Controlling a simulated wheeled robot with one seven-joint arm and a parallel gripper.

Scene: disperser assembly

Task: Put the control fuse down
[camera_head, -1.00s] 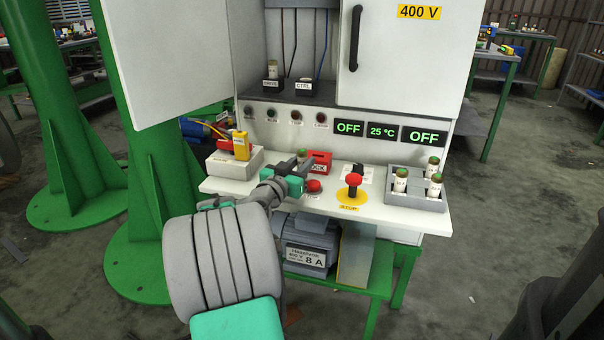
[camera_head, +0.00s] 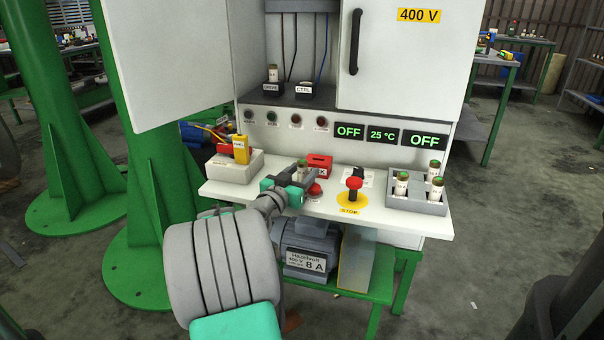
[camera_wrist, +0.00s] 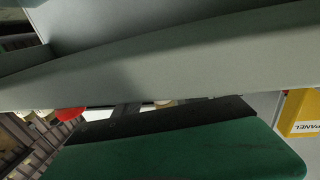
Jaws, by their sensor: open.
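A cream fuse with a dark green cap (camera_head: 303,170) stands upright at the front shelf, by the fingertips of my gripper (camera_head: 301,178). My gripper is open, low over the shelf, with its fingers beside the fuse. They hide the fuse's lower end, so I cannot tell whether it touches the shelf. In the wrist view, a gripper finger (camera_wrist: 180,150) fills the lower part and the fuse is not clear. The CTRL socket (camera_head: 307,91) in the cabinet looks empty. The DRIVE socket (camera_head: 272,88) holds a fuse (camera_head: 272,73).
A red lock box (camera_head: 319,162) sits just behind the fuse. The red STOP button (camera_head: 354,183) and a grey tray (camera_head: 420,207) with several fuses are to the right. A white box (camera_head: 233,170) with a yellow PANEL piece (camera_head: 241,150) is left. Cabinet doors stand overhead.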

